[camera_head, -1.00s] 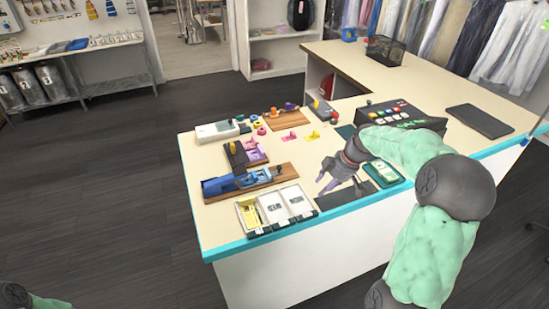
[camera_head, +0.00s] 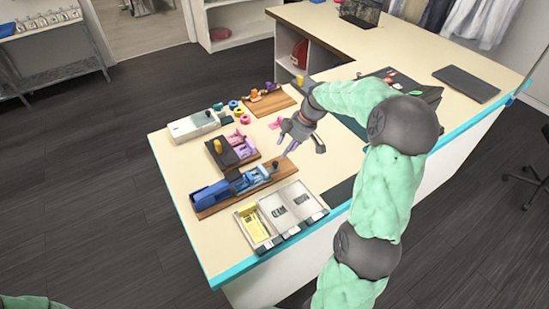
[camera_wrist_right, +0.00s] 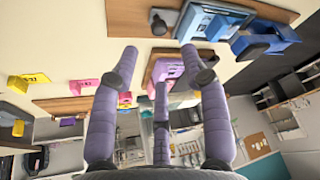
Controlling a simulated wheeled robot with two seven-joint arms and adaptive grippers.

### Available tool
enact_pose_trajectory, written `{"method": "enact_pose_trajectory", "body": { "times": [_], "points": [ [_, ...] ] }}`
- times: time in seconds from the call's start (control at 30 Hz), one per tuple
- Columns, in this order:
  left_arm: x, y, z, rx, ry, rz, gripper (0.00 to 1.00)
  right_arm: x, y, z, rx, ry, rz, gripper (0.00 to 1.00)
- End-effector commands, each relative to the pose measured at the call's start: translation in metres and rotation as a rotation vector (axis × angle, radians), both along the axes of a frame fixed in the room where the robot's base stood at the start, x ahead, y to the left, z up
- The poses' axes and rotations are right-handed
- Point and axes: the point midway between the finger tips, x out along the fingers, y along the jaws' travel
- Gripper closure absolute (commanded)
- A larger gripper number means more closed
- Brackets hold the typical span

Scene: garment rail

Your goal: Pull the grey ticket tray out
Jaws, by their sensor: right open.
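A grey open tray (camera_head: 262,248) with a yellow ticket section and two pale ticket sections lies at the front edge of the counter, beside the teal edging. I cannot tell whether its sections are separate trays. My right gripper (camera_head: 291,148) is open and empty above the counter, behind the tray and close to a pink piece (camera_head: 276,124). In the right wrist view its purple fingers (camera_wrist_right: 158,62) are spread with nothing between them, and a pink and lilac piece (camera_wrist_right: 166,70) shows beyond. My left gripper is out of view.
A blue device on a wooden board (camera_head: 205,206) lies just behind the tray. A dark block with lilac parts (camera_head: 226,153) and a white box (camera_head: 192,126) stand further back. A black keypad unit and a dark flat pad (camera_head: 466,84) lie at the right.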

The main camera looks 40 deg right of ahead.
Motion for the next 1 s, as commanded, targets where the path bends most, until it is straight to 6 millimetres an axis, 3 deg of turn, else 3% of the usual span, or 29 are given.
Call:
{"method": "enact_pose_trajectory", "body": {
  "times": [0.2,0.4,0.6,0.93,1.0],
  "points": [
    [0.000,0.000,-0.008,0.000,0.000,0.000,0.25,0.012,0.011,-0.039,0.002,0.003,0.001,0.54],
    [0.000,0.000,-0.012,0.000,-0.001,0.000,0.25,0.021,0.017,-0.066,0.001,0.001,0.000,0.54],
    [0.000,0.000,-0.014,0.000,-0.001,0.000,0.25,0.025,0.020,-0.079,-0.001,-0.001,0.000,0.54],
    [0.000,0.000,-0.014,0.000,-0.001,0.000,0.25,0.026,0.021,-0.081,-0.001,-0.001,0.000,0.54],
    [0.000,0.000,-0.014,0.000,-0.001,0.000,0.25,0.026,0.021,-0.081,-0.001,-0.001,0.000,0.74]
  ]
}}
